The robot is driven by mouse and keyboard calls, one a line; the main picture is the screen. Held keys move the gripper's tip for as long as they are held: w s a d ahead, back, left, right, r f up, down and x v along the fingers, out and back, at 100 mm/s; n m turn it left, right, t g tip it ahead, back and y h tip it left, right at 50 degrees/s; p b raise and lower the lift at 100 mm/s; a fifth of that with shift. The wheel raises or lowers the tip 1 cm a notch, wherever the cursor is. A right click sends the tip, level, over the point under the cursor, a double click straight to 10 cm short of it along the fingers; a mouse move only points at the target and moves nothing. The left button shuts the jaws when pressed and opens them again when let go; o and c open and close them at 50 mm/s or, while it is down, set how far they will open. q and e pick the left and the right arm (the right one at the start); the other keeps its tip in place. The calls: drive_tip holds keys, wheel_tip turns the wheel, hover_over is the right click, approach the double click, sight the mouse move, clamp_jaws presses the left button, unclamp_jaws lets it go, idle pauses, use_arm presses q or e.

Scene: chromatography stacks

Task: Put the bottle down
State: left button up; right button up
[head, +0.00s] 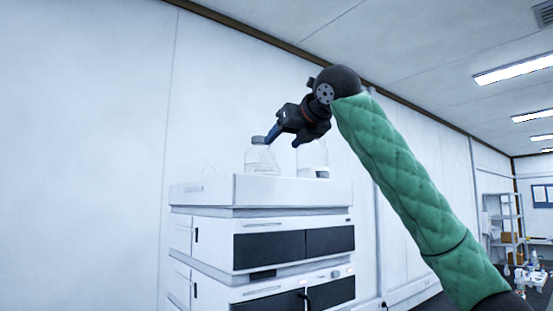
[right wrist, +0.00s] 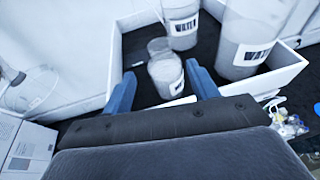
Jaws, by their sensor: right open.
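A clear bottle with a grey cap (head: 260,160) stands upright on the white tray (head: 240,190) on top of the instrument stack in the head view. My right gripper (head: 273,134) is just above and beside its cap, pointing down to the left. In the right wrist view, a small clear bottle with a white label (right wrist: 166,76) shows beyond and between the blue fingers of the open right gripper (right wrist: 161,90), with gaps on both sides. I cannot tell for sure that it is the grey-capped one. My left gripper is out of view.
A second clear bottle (head: 313,160) stands to the right on the tray, partly behind my gripper. Two larger bottles marked WATER (right wrist: 181,27) show in the right wrist view. The tray has a raised white rim (right wrist: 286,75). A shelf rack (head: 502,215) stands far right.

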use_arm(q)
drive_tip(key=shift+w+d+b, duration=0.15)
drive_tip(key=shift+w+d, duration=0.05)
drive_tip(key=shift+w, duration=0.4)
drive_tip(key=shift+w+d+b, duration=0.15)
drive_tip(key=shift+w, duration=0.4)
use_arm(e)
drive_tip(key=shift+v, duration=1.1)
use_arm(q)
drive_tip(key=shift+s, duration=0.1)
use_arm(e)
drive_tip(key=shift+w, duration=0.1)
